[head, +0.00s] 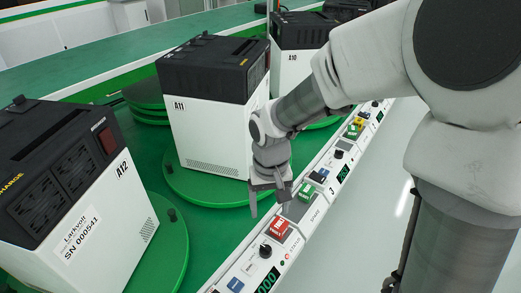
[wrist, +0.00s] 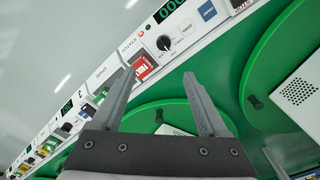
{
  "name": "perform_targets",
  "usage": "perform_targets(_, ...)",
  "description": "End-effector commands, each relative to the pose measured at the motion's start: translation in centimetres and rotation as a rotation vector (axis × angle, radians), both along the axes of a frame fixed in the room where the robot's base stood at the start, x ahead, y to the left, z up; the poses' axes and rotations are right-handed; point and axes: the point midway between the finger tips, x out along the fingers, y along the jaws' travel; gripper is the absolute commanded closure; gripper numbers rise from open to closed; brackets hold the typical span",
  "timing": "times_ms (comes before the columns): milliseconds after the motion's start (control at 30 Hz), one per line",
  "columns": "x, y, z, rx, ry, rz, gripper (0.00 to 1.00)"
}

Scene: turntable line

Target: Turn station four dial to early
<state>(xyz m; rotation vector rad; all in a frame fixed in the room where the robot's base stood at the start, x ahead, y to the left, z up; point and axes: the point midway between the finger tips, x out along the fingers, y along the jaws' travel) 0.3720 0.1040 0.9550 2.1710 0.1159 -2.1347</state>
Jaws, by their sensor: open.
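A black dial (head: 265,250) sits on the white control strip beside the red switch, at the near end in the head view. It also shows in the wrist view (wrist: 164,42), just beyond my fingertips, with a pale pointer line. The small marks around it are too blurred to read, and no station number is legible beside it. My gripper (head: 268,205) is open and empty above the strip's inner edge, apart from the dial. In the wrist view my gripper (wrist: 155,82) shows its two fingers spread, the red switch between the tips.
The red switch (head: 279,229), a green button (head: 306,192) and a blue button (head: 236,285) stand on the strip. Another dial (head: 338,153) is farther along. White-and-black units A11 (head: 205,120) and A12 (head: 110,215) stand on green turntables (head: 172,250) beside it.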

Motion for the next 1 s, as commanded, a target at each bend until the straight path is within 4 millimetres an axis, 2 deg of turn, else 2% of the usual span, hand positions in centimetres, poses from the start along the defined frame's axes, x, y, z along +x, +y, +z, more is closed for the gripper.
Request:
perform_targets(267, 0.2, 0.7, -2.4, 0.012, 0.021, 0.002, 0.23)
perform_targets(800, 0.1, 0.7, -13.8, 0.011, 0.023, 0.004, 0.23)
perform_targets(1000, 0.1, 0.7, -17.0, 0.012, 0.02, 0.003, 0.23)
